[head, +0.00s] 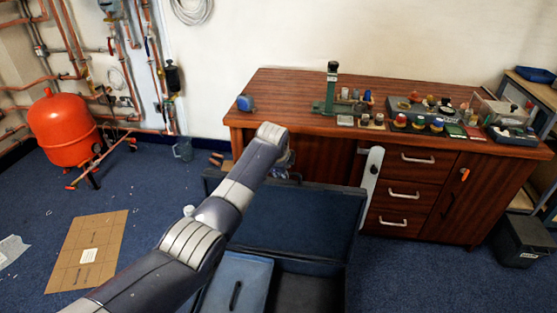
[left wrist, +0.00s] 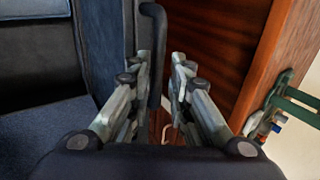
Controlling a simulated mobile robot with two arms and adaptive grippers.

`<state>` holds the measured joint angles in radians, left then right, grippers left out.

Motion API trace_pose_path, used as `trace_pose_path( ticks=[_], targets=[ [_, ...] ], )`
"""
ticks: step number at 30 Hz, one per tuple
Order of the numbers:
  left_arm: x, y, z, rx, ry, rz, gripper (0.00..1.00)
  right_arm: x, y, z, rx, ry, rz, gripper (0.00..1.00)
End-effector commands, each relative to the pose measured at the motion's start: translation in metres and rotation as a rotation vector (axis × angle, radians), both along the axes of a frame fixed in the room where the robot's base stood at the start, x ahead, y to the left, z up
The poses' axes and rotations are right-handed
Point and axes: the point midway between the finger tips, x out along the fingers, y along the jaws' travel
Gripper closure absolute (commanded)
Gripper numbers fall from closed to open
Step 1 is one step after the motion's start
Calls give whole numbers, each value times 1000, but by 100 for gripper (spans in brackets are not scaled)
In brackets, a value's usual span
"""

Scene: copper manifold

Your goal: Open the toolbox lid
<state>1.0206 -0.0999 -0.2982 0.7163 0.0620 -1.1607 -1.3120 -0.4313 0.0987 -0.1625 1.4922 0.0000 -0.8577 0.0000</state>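The dark blue toolbox (head: 348,285) stands on the carpet at the bottom middle of the head view. Its lid (head: 300,220) is swung up and leans back toward the desk, so the inside shows. My left arm crosses in front of part of the toolbox. My left gripper (head: 286,162) is at the lid's upper edge, mostly hidden behind my wrist in the head view. In the left wrist view its fingers (left wrist: 161,70) are apart, with a dark handle bar (left wrist: 154,50) between or just beyond them; I cannot tell if they touch it. My right gripper is not in view.
A light blue tray (head: 240,275) sits inside the toolbox. A wooden desk (head: 300,90) with drawers and small parts on top stands close behind the lid. A red tank (head: 62,130) and flat cardboard (head: 88,250) are at left. Carpet at right front is clear.

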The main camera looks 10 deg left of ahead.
Motion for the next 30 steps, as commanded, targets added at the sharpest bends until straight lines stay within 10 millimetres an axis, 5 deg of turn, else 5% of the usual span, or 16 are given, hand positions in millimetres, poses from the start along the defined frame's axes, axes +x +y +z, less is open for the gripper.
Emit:
trace_pose_path(
  ticks=[18, 30],
  targets=[
    [-38, 2, 59, 0, -3, -1, 82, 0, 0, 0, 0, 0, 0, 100],
    [-45, 2, 69, 0, -2, -1, 82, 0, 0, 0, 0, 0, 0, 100]
  ],
)
